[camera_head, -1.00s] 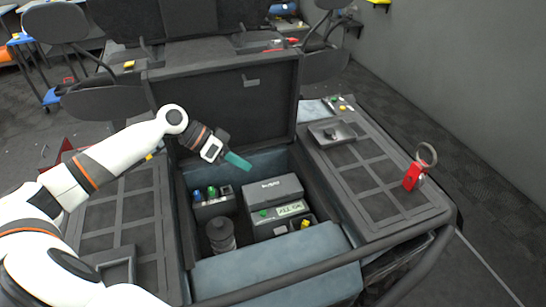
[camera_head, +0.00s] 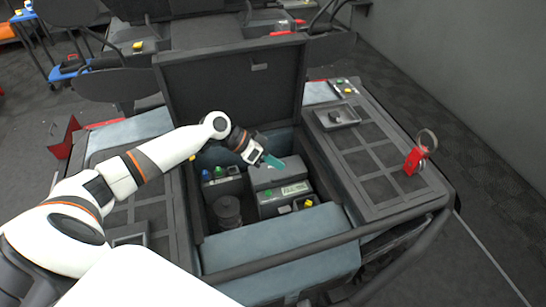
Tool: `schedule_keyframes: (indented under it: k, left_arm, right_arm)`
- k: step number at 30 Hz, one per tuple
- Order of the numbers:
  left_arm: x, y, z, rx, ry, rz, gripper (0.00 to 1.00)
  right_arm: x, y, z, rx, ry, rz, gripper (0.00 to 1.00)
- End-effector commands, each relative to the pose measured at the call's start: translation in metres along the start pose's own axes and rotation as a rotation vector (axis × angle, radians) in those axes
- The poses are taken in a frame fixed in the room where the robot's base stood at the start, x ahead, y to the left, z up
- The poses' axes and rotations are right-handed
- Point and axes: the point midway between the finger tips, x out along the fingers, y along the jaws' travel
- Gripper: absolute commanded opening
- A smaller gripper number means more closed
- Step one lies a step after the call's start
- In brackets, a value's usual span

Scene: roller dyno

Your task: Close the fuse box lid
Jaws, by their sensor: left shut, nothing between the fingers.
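A dark open compartment holds a grey box (camera_head: 285,194) with a light label on its front part. Its raised dark grey top part (camera_head: 280,173) looks like the fuse box lid, but I cannot tell how far it stands open. My left gripper (camera_head: 273,162) is shut and empty, its teal fingertips at the upper edge of that grey part. I cannot tell whether they touch it. The fingers hide a little of its back edge. My right gripper is not in view.
A large dark cover (camera_head: 230,90) stands upright behind the compartment. A round dark canister (camera_head: 228,212) and a small box with blue and green caps (camera_head: 221,180) sit left of the grey box. A red tag with a ring (camera_head: 414,158) stands on the right panel.

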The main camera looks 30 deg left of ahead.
Motion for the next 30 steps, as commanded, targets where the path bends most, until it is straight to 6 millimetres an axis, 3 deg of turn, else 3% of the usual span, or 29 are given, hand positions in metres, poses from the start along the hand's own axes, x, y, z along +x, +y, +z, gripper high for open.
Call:
schedule_keyframes:
  k: [11, 22, 26, 30]
  left_arm:
    - [0.017, -0.01, -0.018, 0.084, 0.0, 0.08, 0.0]
    - [0.017, -0.011, -0.018, 0.083, 0.0, 0.081, 0.0]
    - [0.01, -0.011, -0.019, 0.083, 0.0, 0.082, 0.0]
    - [-0.012, -0.011, -0.021, 0.085, 0.003, 0.085, 0.0]
  right_arm:
    - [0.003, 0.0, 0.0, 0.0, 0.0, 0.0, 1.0]
    - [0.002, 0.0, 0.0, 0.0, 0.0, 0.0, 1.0]
    - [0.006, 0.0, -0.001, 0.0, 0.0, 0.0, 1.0]
    - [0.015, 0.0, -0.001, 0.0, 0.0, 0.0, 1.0]
